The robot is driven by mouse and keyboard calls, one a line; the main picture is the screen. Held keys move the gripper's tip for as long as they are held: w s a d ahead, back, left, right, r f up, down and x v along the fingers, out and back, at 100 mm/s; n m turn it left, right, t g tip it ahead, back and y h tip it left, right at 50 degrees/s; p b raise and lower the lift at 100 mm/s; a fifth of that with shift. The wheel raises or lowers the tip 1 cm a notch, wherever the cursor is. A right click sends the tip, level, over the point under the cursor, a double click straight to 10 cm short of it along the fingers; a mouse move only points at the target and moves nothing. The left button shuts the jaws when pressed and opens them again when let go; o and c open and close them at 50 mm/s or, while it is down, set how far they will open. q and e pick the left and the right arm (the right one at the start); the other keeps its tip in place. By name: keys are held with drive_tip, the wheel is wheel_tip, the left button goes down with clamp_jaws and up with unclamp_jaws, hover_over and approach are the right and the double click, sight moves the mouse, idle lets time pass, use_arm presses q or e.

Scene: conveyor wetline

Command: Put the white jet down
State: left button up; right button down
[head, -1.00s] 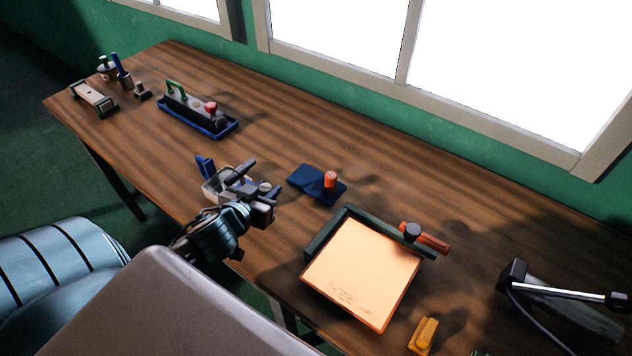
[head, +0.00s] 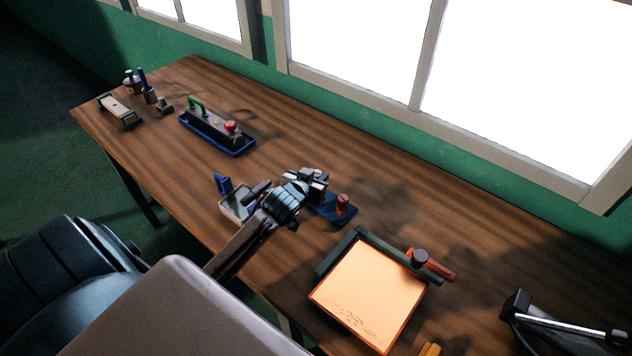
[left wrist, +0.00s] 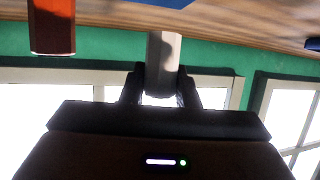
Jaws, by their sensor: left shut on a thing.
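My left gripper (head: 318,182) is shut on the white jet, a pale faceted cylinder that shows between the fingers in the left wrist view (left wrist: 163,55). In the head view the gripper and wrist mostly hide the jet. The gripper is over the back part of a small dark blue mat (head: 333,216). An orange jet (head: 342,203) stands upright on the mat, just right of my gripper; it also shows in the left wrist view (left wrist: 51,25). I cannot tell whether the white jet touches the mat. My right gripper is not in view.
A pale tray (head: 232,208) with a blue piece (head: 223,184) is left of my gripper. A blue-based holder (head: 237,151) stands behind. A bright orange board (head: 365,300) with a dark green edge lies in front to the right. The wooden table (head: 420,205) is clear towards the windows.

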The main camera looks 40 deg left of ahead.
use_arm(q)
wheel_tip(320, 180, down, 2)
drive_tip(key=shift+s+f+p, duration=0.1)
drive_tip(key=shift+f+p, duration=0.05)
drive_tip(key=shift+p, duration=0.3)
drive_tip(key=shift+f, duration=0.35)
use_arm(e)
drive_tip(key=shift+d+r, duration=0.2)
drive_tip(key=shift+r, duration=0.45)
use_arm(q)
drive_tip(key=shift+f, duration=0.2)
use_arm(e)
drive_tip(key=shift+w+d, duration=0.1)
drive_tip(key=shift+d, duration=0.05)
use_arm(q)
drive_tip(key=o, duration=1)
drive_tip(key=shift+o, duration=0.2)
drive_tip(key=shift+s+r, duration=0.1)
drive_tip(key=shift+r, duration=0.05)
drive_tip(key=b+v, duration=0.2)
drive_tip(key=v, duration=1)
drive_tip(key=shift+b, duration=0.3)
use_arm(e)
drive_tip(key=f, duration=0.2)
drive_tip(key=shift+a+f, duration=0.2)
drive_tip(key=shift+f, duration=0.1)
